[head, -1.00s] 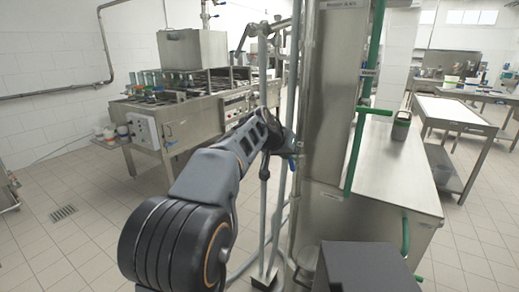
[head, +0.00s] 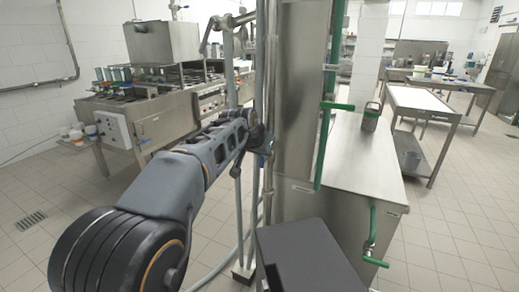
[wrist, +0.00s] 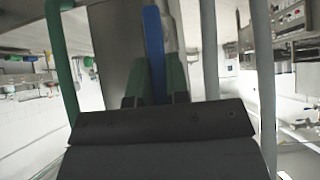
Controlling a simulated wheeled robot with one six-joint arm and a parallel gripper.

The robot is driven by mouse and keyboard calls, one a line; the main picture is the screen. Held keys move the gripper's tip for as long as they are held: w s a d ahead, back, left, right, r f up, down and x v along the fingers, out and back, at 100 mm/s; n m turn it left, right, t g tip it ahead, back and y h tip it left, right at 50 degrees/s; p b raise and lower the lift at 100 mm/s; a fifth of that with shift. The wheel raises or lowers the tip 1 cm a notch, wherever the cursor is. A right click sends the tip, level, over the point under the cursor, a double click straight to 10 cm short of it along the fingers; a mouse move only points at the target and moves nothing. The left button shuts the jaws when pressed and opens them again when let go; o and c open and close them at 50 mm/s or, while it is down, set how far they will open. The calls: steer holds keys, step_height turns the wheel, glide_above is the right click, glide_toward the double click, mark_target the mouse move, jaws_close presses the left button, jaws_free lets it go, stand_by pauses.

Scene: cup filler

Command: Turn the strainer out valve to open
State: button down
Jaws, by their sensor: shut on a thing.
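The valve's long blue handle (wrist: 155,50) shows in the middle of the wrist view, running up and away between my fingers. My gripper (wrist: 156,88) is shut on it, with one greenish finger on each side. In the head view my gripper (head: 264,146) is at the end of my outstretched arm, close to the left side of a tall steel housing (head: 306,100). The handle is too small and covered there to make out clearly. The valve body is mostly hidden behind my gripper, and I cannot tell how far the valve is turned.
Vertical grey pipes (head: 238,190) stand beside my gripper. A green pipe (head: 326,130) runs up the housing's right side. A steel cabinet (head: 365,160) stands to the right, with a green-handled valve (head: 370,250). A filling machine (head: 160,105) stands back left. The tiled floor at left is open.

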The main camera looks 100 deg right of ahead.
steer(key=shift+f, duration=0.25)
steer(key=c, duration=1.4)
jaws_free()
steer(key=shift+s, duration=0.1)
steer(key=o, duration=0.3)
steer(key=shift+r, duration=0.15)
steer(key=v, duration=1.3)
steer(key=shift+a+r, duration=0.25)
